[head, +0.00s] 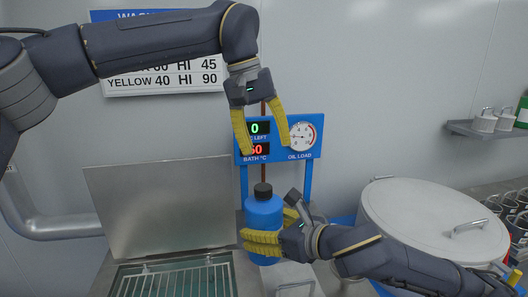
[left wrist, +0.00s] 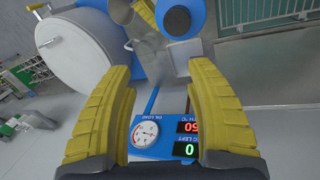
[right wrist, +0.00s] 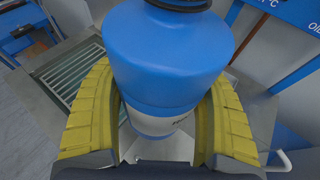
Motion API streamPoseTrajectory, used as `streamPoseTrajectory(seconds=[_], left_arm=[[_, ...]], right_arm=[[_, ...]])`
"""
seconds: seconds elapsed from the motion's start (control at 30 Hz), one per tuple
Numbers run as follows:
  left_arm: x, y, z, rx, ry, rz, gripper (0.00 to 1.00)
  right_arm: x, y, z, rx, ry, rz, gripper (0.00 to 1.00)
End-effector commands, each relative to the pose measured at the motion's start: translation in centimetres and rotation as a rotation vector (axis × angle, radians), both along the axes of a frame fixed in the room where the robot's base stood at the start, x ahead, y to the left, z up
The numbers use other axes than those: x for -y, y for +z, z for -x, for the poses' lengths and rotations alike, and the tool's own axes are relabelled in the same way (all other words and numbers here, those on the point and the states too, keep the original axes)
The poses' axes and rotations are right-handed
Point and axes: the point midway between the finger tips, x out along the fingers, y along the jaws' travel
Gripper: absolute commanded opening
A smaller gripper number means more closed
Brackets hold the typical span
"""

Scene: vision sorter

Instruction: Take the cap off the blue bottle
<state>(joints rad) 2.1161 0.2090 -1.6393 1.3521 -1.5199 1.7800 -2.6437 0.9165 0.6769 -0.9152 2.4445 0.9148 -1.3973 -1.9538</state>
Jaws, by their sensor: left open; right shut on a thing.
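The blue bottle (head: 264,216) stands upright in the head view with its black cap (head: 263,190) on top. My right gripper (head: 268,240) is shut on the bottle's lower body from the right. In the right wrist view the bottle (right wrist: 168,60) sits between both yellow fingers, and the cap (right wrist: 180,4) is cut by the top edge. My left gripper (head: 264,128) is open and empty above the bottle, fingers pointing down, apart from the cap. In the left wrist view the bottle (left wrist: 181,36) shows from above with its dark cap (left wrist: 179,18) beyond the fingertips.
A blue display panel (head: 279,141) with a gauge stands behind the bottle. An open bath with a wire rack (head: 180,280) and raised lid (head: 160,205) is at left. A large lidded drum (head: 433,215) stands at right. A shelf (head: 480,130) holds small canisters.

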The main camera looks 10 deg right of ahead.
Motion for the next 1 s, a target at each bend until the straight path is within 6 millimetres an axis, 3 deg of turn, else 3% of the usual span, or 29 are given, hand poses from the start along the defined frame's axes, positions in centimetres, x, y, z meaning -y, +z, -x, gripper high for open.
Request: streamPoseTrajectory(seconds=[0.3,0.47,1.0], left_arm=[[-0.5,-1.1,2.9,-0.012,-0.149,-0.219,0.54],[-0.7,-2.0,3.3,-0.018,-0.167,-0.245,0.54],[-0.5,-8.1,3.4,-0.017,-0.167,-0.242,0.54]], right_arm=[[0.0,0.2,0.0,0.004,-0.001,-0.002,0.00],[0.0,0.2,0.0,0.004,-0.001,-0.002,0.00],[0.0,0.2,0.0,0.004,-0.001,-0.002,0.00]])
